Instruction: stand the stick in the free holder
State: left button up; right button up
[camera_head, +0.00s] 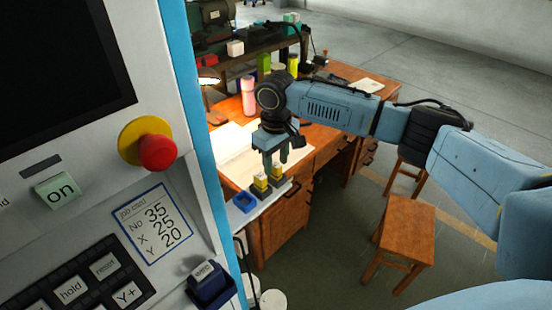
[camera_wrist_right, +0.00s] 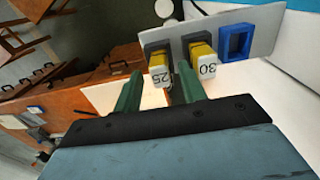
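Two yellow sticks with white numbered ends stand in dark holders on a grey plate (camera_wrist_right: 262,25). In the wrist view they read 25 (camera_wrist_right: 159,72) and 30 (camera_wrist_right: 205,62). In the head view the 25 stick (camera_head: 277,172) is the farther one and the 30 stick (camera_head: 261,183) the nearer one. An empty blue holder (camera_wrist_right: 237,42) is at the plate's end, beyond the 30 stick; it also shows in the head view (camera_head: 244,202). My right gripper (camera_head: 276,161) is open, its green fingers on either side of the 25 stick's end; contact cannot be told. My left gripper is out of view.
A machine panel (camera_head: 95,200) with buttons, a red stop knob (camera_head: 157,152) and a job card (camera_head: 152,226) fills the left. The wooden desk (camera_head: 318,135) carries a lamp, a pink bottle (camera_head: 248,96) and papers. A stool (camera_head: 402,228) stands on the floor at right.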

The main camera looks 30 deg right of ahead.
aim_at(276, 164)
jog(key=shift+r+b, duration=0.4)
jog(key=shift+r, duration=0.05)
notch_tip(276, 164, up, 12)
jog(key=shift+r+b, duration=0.2)
jog(key=shift+b, duration=0.25)
jog(key=shift+f, duration=0.1)
